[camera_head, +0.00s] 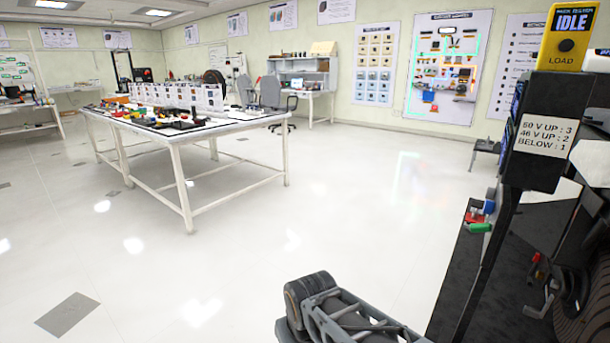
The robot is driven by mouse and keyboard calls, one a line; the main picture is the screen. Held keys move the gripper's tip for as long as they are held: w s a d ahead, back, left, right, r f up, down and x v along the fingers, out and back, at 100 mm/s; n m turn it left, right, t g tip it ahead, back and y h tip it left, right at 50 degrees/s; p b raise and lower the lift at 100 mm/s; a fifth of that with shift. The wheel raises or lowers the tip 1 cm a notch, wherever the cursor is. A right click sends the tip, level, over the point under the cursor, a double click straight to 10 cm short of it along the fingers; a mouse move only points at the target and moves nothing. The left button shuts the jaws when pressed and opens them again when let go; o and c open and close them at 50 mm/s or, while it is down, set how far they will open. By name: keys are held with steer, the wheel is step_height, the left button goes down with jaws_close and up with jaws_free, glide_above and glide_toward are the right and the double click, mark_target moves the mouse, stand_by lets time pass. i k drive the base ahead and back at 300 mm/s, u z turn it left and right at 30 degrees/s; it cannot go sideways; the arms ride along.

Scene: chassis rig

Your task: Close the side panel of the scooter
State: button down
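At the right edge stands a black rig (540,125), cut off by the frame. I cannot tell for certain whether it is the scooter, and I cannot make out which part is the side panel. A flat dark surface (462,265) lies low on the rig, with a green-ended part (480,228) and red and blue parts above it. A dark ribbed round part (585,305) shows at the lower right corner. A grey ribbed link of my arm (345,318) shows at the bottom. My gripper is not in view.
On the rig sits a yellow box (567,38) reading IDLE and LOAD; a white label below lists voltages with numbers. A white table (235,127) with several small parts stands at left. The pale floor (300,230) between is clear. Posters hang on the back wall.

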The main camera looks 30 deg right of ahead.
mark_target(541, 220)
steer(key=z, duration=0.1)
steer(key=i, duration=1.95)
steer(key=z, duration=0.8)
steer(key=i, duration=0.95)
steer(key=z, duration=1.6)
steer(key=i, duration=0.9)
steer(key=z, duration=0.7)
